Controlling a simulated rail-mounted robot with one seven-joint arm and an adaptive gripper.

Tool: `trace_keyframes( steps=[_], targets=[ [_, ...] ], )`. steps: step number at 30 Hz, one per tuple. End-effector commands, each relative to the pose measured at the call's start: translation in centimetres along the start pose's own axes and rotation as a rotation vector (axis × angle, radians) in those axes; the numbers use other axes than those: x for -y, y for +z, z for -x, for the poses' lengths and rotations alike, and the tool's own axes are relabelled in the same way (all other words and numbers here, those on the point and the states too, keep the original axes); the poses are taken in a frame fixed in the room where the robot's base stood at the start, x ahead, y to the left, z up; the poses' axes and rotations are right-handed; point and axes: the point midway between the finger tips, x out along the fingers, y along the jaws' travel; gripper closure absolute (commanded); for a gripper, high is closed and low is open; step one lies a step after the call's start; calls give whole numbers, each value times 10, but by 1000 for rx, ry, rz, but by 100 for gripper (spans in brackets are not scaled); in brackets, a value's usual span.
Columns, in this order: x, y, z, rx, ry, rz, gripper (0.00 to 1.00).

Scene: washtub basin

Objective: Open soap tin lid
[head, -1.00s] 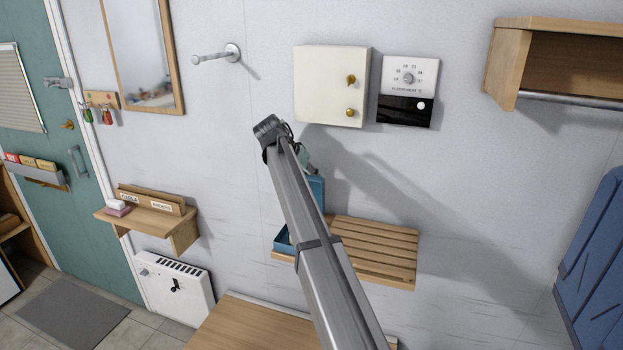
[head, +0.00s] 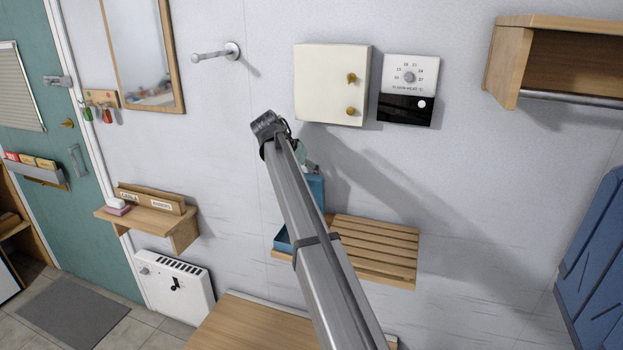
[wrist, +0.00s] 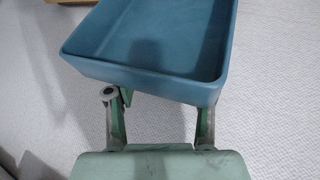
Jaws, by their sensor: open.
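The blue soap tin shows behind my arm in the head view, with its low tray part (head: 283,240) on the slatted shelf. A blue panel (head: 317,188), which looks like its lid, stands raised above the tray. In the wrist view a hollow blue part of the tin (wrist: 150,45) fills the top; I cannot tell whether it is the lid or the base. My gripper (wrist: 158,105) is open, its two fingers apart at the near edge of this part. The right fingertip is partly hidden by the edge; contact is unclear. My arm hides much of the tin in the head view.
The slatted wooden shelf (head: 375,250) is clear to the right of my arm. A cream cabinet (head: 328,85) and a thermostat panel (head: 408,90) are on the wall above. A metal wall peg (head: 215,54) sticks out at upper left. A wooden top (head: 250,325) lies below.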

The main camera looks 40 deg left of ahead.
Motion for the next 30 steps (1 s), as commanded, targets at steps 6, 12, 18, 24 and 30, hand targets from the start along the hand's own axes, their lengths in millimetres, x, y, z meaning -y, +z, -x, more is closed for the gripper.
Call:
trace_keyframes(
  steps=[6,12,18,24,30],
  targets=[
    [1,0,41,-2,-1,0,46],
    [0,0,77,0,-1,0,46],
    [1,1,100,1,-1,1,46],
    [0,1,107,2,0,1,46],
    [0,1,107,2,0,1,46]
  ],
)
